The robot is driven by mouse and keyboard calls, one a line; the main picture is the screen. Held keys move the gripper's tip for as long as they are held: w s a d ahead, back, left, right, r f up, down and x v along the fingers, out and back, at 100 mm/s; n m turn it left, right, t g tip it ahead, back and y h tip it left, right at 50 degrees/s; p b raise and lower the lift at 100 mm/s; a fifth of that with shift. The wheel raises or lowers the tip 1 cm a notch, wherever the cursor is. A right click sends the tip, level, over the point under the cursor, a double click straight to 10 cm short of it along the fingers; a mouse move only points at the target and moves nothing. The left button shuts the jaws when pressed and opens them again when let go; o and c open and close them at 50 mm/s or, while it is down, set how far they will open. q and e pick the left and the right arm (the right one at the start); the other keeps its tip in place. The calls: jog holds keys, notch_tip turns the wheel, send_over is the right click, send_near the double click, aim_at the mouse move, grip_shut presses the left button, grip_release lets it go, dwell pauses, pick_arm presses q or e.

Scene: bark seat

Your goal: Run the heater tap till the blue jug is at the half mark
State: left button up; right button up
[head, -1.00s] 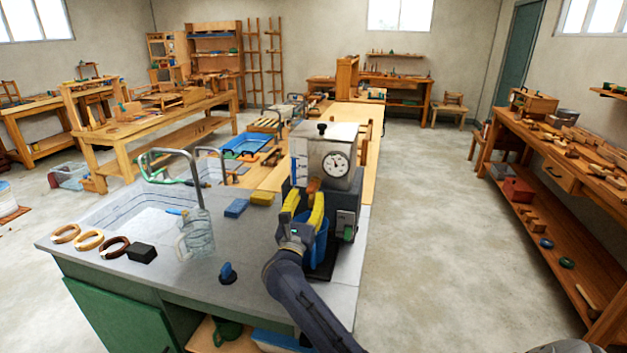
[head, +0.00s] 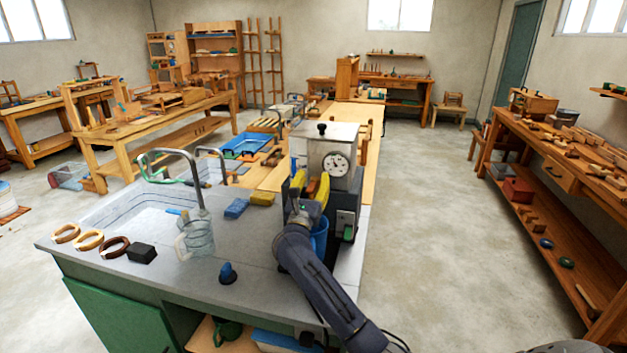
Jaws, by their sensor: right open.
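The heater (head: 333,142) is a pale box with a round dial on its front, on a dark stand at the right of the grey counter. A small orange-brown piece, seemingly its tap (head: 312,186), shows low on its front. My right gripper (head: 313,184), with yellow fingers, is open at this piece; I cannot tell whether it touches. The blue jug (head: 320,238) stands below, largely hidden behind my right gripper and arm. Its water level and half mark cannot be seen. My left gripper is out of view.
A clear jug (head: 197,240) stands by the sink (head: 140,207) and its curved faucet. Blue and yellow sponges (head: 237,208) lie left of the heater. A blue knob (head: 227,272), a black block (head: 142,253) and several rings are on the counter's front part.

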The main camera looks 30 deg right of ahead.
grip_shut()
